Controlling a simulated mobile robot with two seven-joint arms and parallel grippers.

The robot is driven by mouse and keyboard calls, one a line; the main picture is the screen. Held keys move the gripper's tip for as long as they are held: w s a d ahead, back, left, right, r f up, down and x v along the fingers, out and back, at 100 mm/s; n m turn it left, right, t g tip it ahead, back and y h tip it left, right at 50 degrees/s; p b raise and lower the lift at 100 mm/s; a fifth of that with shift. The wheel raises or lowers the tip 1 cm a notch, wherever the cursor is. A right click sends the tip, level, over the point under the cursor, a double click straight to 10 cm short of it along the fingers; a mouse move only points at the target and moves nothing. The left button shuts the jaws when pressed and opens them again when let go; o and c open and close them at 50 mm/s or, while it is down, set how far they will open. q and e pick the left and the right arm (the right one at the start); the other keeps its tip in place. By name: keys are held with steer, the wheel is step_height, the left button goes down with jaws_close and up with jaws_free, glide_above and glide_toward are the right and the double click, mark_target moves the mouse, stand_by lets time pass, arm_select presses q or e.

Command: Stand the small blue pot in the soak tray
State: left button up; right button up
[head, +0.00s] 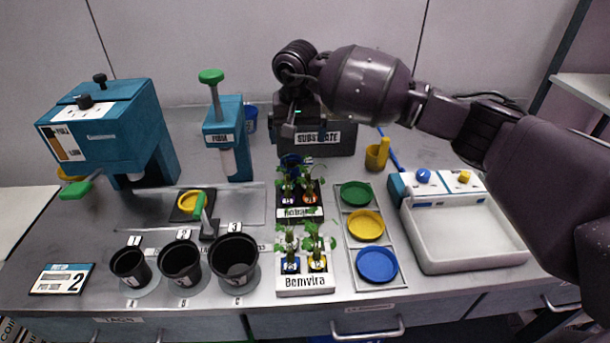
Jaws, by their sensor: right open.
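Several small blue pots show in the head view. One blue pot (250,120) stands behind the blue press with the green knob, partly hidden. A blue rim (291,160) shows behind the rear plant rack, just below my right gripper, and leaves cover part of it. Blue pots with seedlings also sit in the racks, one in the front rack (291,266). The soak tray appears to be the white basin (468,237) at the right, and it looks empty. My right gripper (288,134) is open and points down in front of the substrate bin. Its fingertips are hard to make out. My left gripper is out of view.
The substrate bin (328,142) stands behind my right gripper. A holder with green, yellow and blue saucers (377,264) lies between the front rack (305,286) and the basin. Several black pots (181,261) stand at front left. A yellow cup (375,160) stands behind the saucers.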

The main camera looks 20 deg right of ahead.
mark_target(297, 168)
steer(key=f, duration=0.5)
steer(key=shift+w+f, duration=0.3)
steer(key=shift+w, duration=0.1)
steer(key=shift+w+f, duration=0.1)
steer(key=shift+f, duration=2.5)
steer(key=c, duration=0.8)
step_height(297, 168, up, 20)
steer(key=shift+f, duration=0.1)
steer(key=shift+c, duration=0.2)
